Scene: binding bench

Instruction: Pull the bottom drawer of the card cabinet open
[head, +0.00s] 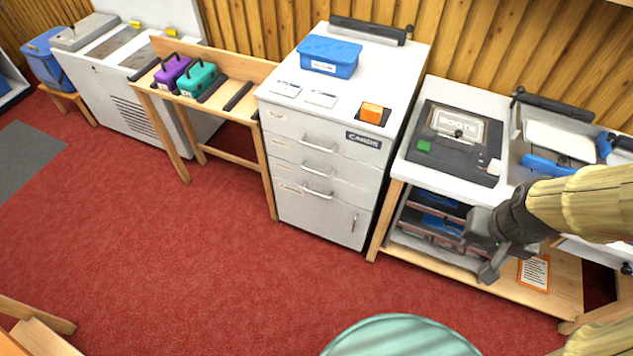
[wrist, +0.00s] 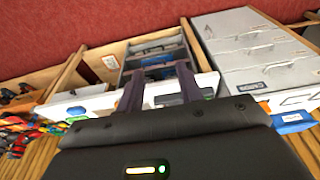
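The white card cabinet (head: 268,200) stands against the wall in the middle of the head view, with a dark "CARDS" label on its front. Its front has several stacked shut drawers with bar handles; the bottom drawer handle (head: 317,193) is the lowest of these. Below it is a plain panel with a small vertical handle at its right. The cabinet also shows in the wrist view (wrist: 235,40) at the upper right. My gripper (head: 482,250) is right of the cabinet, in front of the neighbouring bench, empty and apart from the handles. Its two fingers (wrist: 157,76) are spread open.
A blue bin (head: 328,56) and an orange block (head: 371,111) sit on the cabinet top. A wooden bench (head: 398,190) with trays on its shelf stands close at right. A wooden table (head: 172,140) stands at left. Red floor before the cabinet is clear; a round green top (head: 400,338) is nearer.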

